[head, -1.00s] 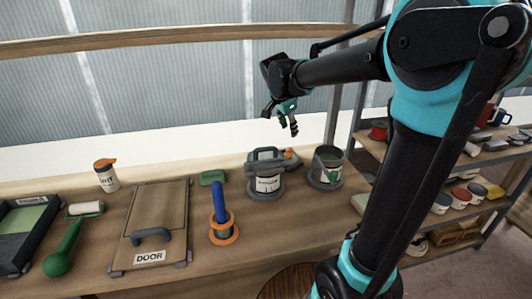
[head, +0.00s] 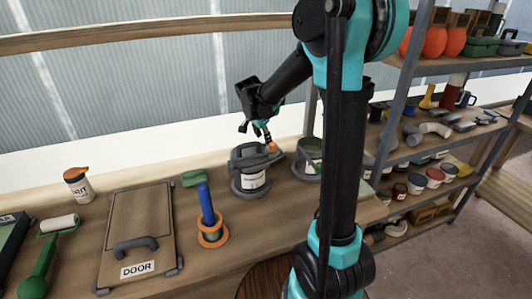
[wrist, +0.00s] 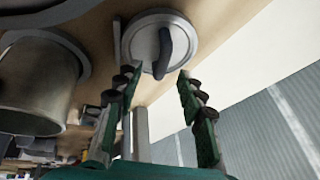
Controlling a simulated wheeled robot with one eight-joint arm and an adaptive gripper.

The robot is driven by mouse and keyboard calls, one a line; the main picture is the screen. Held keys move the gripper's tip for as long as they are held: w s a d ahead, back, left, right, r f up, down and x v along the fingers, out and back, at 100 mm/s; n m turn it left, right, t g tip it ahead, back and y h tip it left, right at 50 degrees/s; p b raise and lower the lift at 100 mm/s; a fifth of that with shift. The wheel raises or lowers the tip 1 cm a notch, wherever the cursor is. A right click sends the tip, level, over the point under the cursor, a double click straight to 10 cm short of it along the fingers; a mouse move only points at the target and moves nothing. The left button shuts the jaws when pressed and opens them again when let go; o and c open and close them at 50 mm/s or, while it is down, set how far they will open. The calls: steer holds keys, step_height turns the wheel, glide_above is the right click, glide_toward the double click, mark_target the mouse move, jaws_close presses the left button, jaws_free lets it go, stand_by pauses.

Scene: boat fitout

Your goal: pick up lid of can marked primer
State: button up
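A grey lid (head: 248,156) with a raised loop handle sits on a can (head: 253,181) with a white label, in the middle of the bench. The label print is too small to read surely. My gripper (head: 257,131) is above the lid, apart from it. In the wrist view the round lid (wrist: 184,38) and its dark handle (wrist: 163,54) lie beyond and between my spread fingertips (wrist: 157,76). My gripper is open and empty.
An open can (head: 306,169) stands just right of the labelled can; it also shows in the wrist view (wrist: 38,90). A blue-handled tool (head: 207,205), a DOOR panel (head: 135,235) and an orange-capped bottle (head: 78,186) are left. Shelves (head: 440,140) stand right.

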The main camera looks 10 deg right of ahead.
steer(key=x, duration=0.3)
steer(key=w+x, duration=0.1)
steer(key=x, duration=0.1)
steer(key=shift+d+r, duration=0.2)
steer(key=shift+d, duration=0.05)
steer(key=shift+w+d+f, duration=0.1)
steer(key=shift+w+f, duration=0.05)
steer(key=shift+f, duration=0.25)
steer(key=shift+c, duration=0.6)
jaws_close()
